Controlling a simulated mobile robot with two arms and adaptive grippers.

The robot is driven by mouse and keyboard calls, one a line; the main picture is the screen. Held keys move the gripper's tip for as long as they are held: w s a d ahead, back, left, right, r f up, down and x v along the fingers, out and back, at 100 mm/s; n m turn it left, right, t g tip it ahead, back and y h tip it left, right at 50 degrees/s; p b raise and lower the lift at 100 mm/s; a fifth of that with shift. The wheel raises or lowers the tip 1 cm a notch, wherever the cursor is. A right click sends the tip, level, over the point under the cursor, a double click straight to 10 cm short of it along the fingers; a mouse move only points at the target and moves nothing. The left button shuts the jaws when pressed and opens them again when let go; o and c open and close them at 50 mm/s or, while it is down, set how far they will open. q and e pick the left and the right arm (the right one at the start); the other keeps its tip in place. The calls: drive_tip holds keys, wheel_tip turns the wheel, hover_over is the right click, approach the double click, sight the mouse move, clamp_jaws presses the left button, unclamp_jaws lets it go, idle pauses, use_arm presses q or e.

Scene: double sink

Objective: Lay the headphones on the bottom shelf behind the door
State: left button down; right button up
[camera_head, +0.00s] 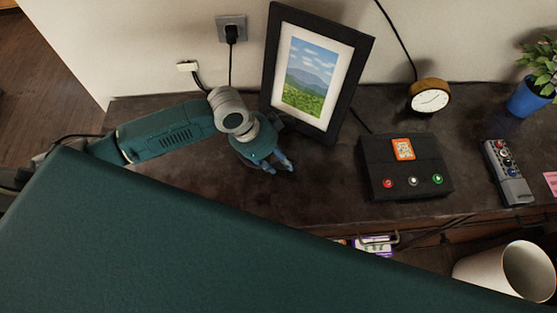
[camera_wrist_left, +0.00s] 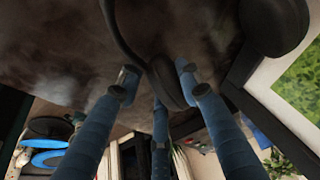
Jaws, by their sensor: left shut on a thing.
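The headphones show in the left wrist view as dark padded cups and a thin curved band. One ear cup (camera_wrist_left: 167,84) sits between the fingers of my left gripper (camera_wrist_left: 157,80), and the other cup is at the top right. In the head view, my left gripper (camera_head: 279,165) is over the dark tabletop, in front of the picture frame's lower left corner. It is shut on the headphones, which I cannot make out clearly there. My right gripper is out of view. I cannot make out the bottom shelf or its door.
A black picture frame (camera_head: 268,75) stands close behind the gripper. A black box with buttons (camera_head: 405,165), a clock (camera_head: 429,97), a remote (camera_head: 506,172) and a blue plant pot (camera_head: 528,98) stand on the dark tabletop (camera_head: 325,190). A pale bin (camera_head: 485,272) is below its front edge.

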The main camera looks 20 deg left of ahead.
use_arm(q)
drive_tip(key=shift+f, duration=0.3)
drive_tip(key=c, duration=1.2)
unclamp_jaws()
drive_tip(key=shift+f, duration=0.15)
